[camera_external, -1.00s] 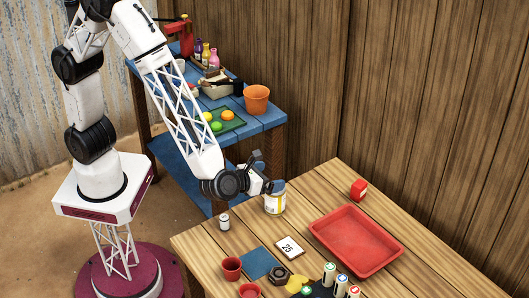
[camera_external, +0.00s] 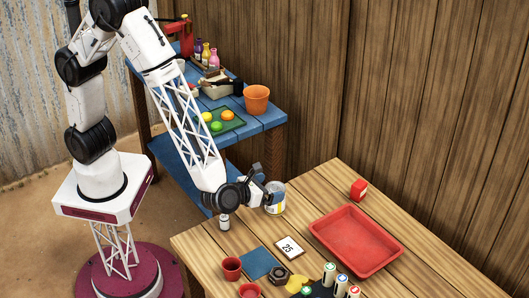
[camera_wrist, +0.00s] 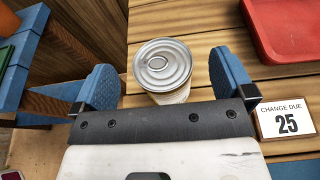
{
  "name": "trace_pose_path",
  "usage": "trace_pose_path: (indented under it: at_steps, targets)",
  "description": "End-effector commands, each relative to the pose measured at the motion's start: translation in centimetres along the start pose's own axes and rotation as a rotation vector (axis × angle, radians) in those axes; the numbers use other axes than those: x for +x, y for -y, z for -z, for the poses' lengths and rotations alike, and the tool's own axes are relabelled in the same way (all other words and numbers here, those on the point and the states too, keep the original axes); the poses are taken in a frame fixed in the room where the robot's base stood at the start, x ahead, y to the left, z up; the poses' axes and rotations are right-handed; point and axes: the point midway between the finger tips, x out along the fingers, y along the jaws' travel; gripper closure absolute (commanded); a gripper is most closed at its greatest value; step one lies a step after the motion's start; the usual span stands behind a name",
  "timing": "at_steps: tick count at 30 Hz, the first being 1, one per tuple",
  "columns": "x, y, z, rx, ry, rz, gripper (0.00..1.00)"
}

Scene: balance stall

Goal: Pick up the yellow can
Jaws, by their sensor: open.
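The yellow can (camera_external: 278,206) stands upright near the far left edge of the wooden table, partly hidden by my gripper (camera_external: 272,190). In the wrist view its silver lid with a pull ring (camera_wrist: 162,64) shows from above, with a strip of pale label below it. My gripper is open and its two blue fingertips (camera_wrist: 162,85) are on either side of the can, with a gap to it on both sides. The gripper holds nothing. The lower part of the can is hidden in the wrist view.
A red tray (camera_external: 357,240) and a small red box (camera_external: 358,189) are on the wooden table (camera_external: 330,185). A card reading 25 (camera_external: 289,247) lies in front of the can. A small white-and-black cylinder (camera_external: 224,222) stands to its left. Red cups (camera_external: 232,268) are nearer.

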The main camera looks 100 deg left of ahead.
Motion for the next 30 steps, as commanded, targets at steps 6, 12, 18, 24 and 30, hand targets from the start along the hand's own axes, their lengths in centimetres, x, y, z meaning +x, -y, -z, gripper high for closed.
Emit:
trace_pose_path:
  at_steps: [6, 12, 18, 24, 30]
  targets:
    - [1.9, 0.0, 1.0, -0.001, 0.000, -0.001, 0.00]
    - [3.1, 0.0, 1.1, 0.001, -0.001, 0.000, 0.00]
    - [3.3, 0.0, 1.1, 0.001, -0.001, 0.000, 0.00]
    - [3.3, 0.0, 1.1, 0.001, -0.001, 0.000, 0.00]
    - [3.3, 0.0, 1.0, 0.001, -0.001, 0.000, 0.00]
